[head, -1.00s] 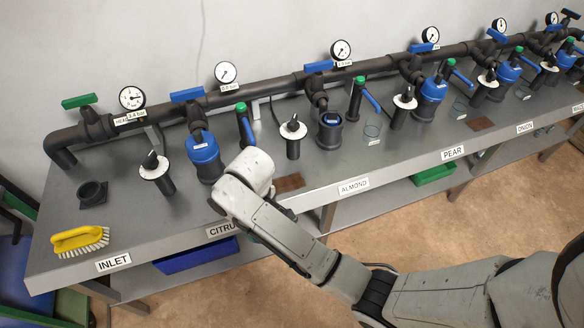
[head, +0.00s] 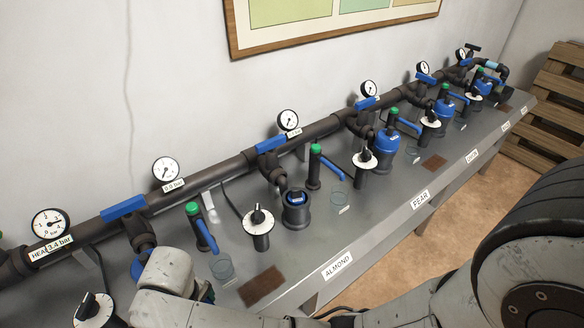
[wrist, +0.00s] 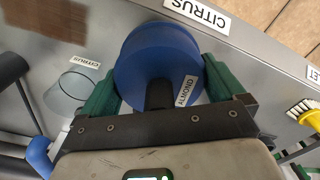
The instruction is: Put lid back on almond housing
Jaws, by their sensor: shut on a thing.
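The blue round lid (wrist: 150,45) with an ALMOND tag is in my gripper (wrist: 161,68) in the wrist view. The green fingers are shut on it from both sides, and its dark handle points toward the palm. The almond housing (head: 296,212) is a dark upright cup with its top uncovered, standing behind the ALMOND label (head: 338,266) in the head view. My arm's end is at the lower left there, left of the housing; the gripper and lid are hidden behind it.
A white-collared dial valve (head: 258,228) stands left of the housing, and a green-topped valve with a blue lever (head: 316,165) stands right. A glass cup (head: 337,199) and a brown mat (head: 261,287) are on the bench. The pipe (head: 225,180) runs behind.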

